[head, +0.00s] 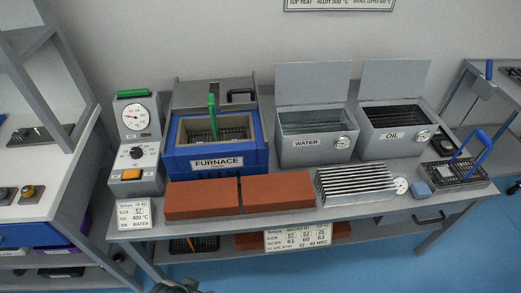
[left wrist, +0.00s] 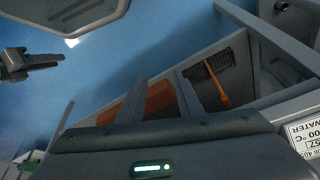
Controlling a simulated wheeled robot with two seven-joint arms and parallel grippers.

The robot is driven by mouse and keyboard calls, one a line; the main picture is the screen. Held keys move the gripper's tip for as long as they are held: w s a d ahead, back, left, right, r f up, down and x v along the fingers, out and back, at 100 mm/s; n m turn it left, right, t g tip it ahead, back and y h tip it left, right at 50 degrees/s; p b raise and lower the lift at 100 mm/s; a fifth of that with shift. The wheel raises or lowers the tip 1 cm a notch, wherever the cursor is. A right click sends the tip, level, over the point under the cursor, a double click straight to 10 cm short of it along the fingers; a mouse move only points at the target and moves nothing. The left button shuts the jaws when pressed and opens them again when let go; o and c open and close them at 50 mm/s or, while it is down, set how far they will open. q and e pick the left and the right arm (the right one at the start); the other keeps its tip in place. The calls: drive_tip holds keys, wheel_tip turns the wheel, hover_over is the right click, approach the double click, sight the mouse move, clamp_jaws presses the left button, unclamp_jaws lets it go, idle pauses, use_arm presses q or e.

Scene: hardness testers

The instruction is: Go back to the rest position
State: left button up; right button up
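My left gripper (left wrist: 162,92) shows in the left wrist view with its two grey fingers apart and nothing between them. It is low in front of the bench, with the lower shelf beyond it. In the head view only a small dark part of an arm of mine shows at the bottom edge. A dark part at the left of the left wrist view may be my right gripper; its finger state is unclear. The blue furnace (head: 217,163) stands open on the bench, with a green-handled tool (head: 213,115) upright in it.
The bench (head: 282,219) also holds a control unit (head: 137,145), red bricks (head: 201,200), a water tank (head: 306,143), an oil tank (head: 393,135), a ribbed rack (head: 352,181) and a blue-handled basket (head: 455,173). An orange-handled basket (left wrist: 207,68) lies on the lower shelf. Blue floor is clear in front.

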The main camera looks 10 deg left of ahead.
use_arm(q)
drive_tip(key=d+f+t, duration=0.1)
drive_tip(key=f, duration=1.2)
drive_tip(key=d+f+t+h, duration=0.1)
drive_tip(key=d+f, duration=0.1)
drive_tip(key=f, duration=1.1)
drive_tip(key=shift+s+d+f, duration=0.25)
drive_tip(key=shift+d+f, duration=0.05)
drive_tip(key=shift+f, duration=0.1)
